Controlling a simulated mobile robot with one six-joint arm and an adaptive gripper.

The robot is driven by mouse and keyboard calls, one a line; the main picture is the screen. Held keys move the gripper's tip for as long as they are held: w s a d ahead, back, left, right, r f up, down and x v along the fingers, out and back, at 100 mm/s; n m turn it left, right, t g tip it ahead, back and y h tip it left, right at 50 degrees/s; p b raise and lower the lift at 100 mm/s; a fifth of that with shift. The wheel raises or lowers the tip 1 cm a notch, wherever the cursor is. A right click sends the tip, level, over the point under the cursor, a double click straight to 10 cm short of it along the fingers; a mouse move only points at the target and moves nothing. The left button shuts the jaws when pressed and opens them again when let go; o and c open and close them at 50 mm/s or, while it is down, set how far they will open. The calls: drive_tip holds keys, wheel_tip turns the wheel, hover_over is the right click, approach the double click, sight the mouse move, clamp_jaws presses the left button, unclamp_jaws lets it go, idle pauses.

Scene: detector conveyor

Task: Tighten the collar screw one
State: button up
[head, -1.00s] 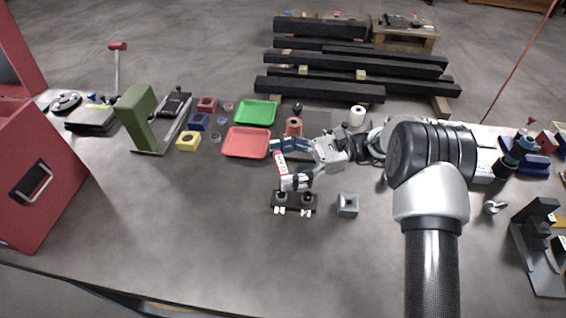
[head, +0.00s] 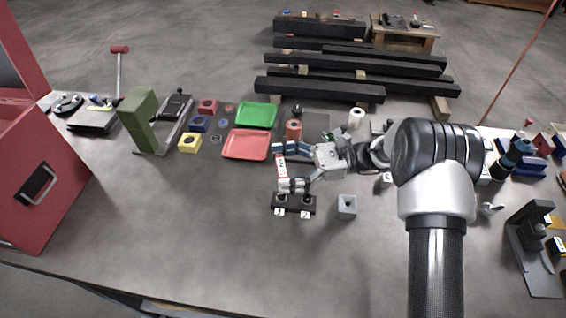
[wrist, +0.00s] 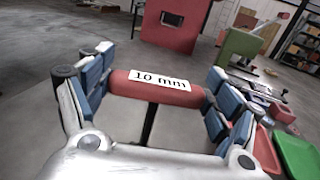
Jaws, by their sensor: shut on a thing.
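My gripper (head: 282,167) is shut on a red handle labelled "10 mm", the grip of a driver tool (wrist: 120,84). In the wrist view the handle lies crosswise between the blue finger pads, and a dark shaft runs down from its middle. In the head view the handle stands over a dark block (head: 294,207) with two dark round fittings and white tags reading 1 and 2. My lower finger is close above the fitting with tag 1 (head: 279,212). I cannot tell whether the tool's tip touches a screw; the tip is hidden.
A grey cube with a hole (head: 347,206) stands right of the block. Red (head: 246,144) and green (head: 256,114) trays lie behind left. A green upright block (head: 142,120) and a red cabinet (head: 40,185) stand farther left. The table front is clear.

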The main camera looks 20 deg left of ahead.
drive_tip(key=shift+m+t, duration=0.3)
drive_tip(key=shift+t, duration=0.1)
drive_tip(key=shift+r+y+p, duration=0.1)
drive_tip(key=shift+y+p, duration=0.2)
drive_tip(key=shift+p, duration=0.2)
drive_tip(key=shift+m+t, duration=0.4)
drive_tip(key=shift+m+t+y+p, duration=0.3)
drive_tip(key=shift+t+y+p, duration=0.1)
drive_tip(key=shift+t+p, duration=0.2)
drive_tip(key=shift+m+t, duration=0.4)
drive_tip(key=shift+n+g, duration=0.4)
